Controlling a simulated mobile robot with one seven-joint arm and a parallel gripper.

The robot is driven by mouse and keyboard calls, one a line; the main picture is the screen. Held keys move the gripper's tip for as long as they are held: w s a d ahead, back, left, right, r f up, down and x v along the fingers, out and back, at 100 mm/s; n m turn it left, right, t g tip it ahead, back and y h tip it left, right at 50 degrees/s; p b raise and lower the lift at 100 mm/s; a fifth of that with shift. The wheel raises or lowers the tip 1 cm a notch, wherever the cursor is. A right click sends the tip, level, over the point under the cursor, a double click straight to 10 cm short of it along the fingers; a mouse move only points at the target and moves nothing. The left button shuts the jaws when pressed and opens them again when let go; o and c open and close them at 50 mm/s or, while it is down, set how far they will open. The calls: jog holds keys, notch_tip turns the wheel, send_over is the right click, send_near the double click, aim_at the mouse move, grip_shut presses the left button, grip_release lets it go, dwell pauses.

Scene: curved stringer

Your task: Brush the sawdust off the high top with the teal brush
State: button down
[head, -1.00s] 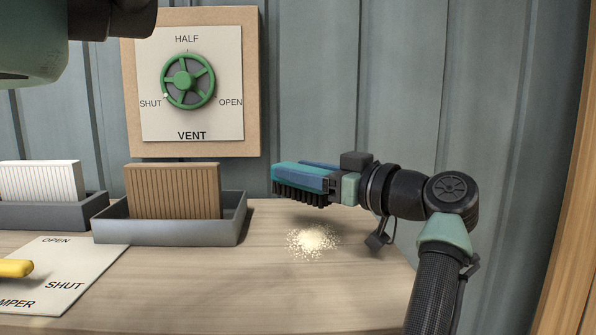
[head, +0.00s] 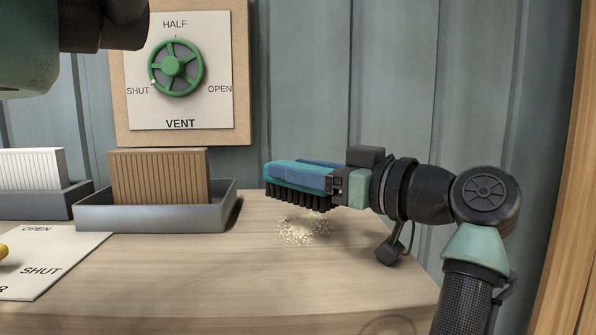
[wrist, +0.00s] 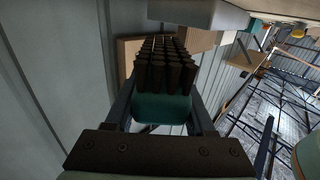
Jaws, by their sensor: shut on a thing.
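The teal brush (head: 285,170) is held level by my gripper (head: 318,178), its dark bristles pointing down. In the wrist view the brush (wrist: 162,106) sits between the two fingers of my gripper (wrist: 160,108), bristles facing the camera's top. The pale sawdust (head: 306,230) lies in a small heap on the wooden high top (head: 220,275). The bristles are over the back part of the heap and hide some of it. I cannot tell whether they touch it.
A grey tray (head: 150,219) holding a brown ribbed block (head: 158,178) stands left of the sawdust. Another tray (head: 40,203) with a white block (head: 30,170) is further left. A vent panel with a green wheel (head: 175,67) is on the wall behind. The front of the top is clear.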

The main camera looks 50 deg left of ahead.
jog(key=shift+s+d+f+b, duration=0.2)
jog(key=shift+s+d+b, duration=0.4)
jog(key=shift+d, duration=0.4)
jog(key=shift+s+d+r, duration=0.2)
jog(key=shift+s+d, duration=0.15)
jog(key=shift+s, duration=0.05)
jog(key=shift+r, duration=0.1)
notch_tip(320, 180, up, 6)
jog(key=p, duration=0.4)
jog(key=shift+p, duration=0.3)
notch_tip(320, 180, up, 3)
jog(key=shift+r+p, duration=0.1)
jog(key=shift+p, duration=1.05)
jog(key=shift+w+p, duration=0.1)
jog(key=shift+p, duration=0.5)
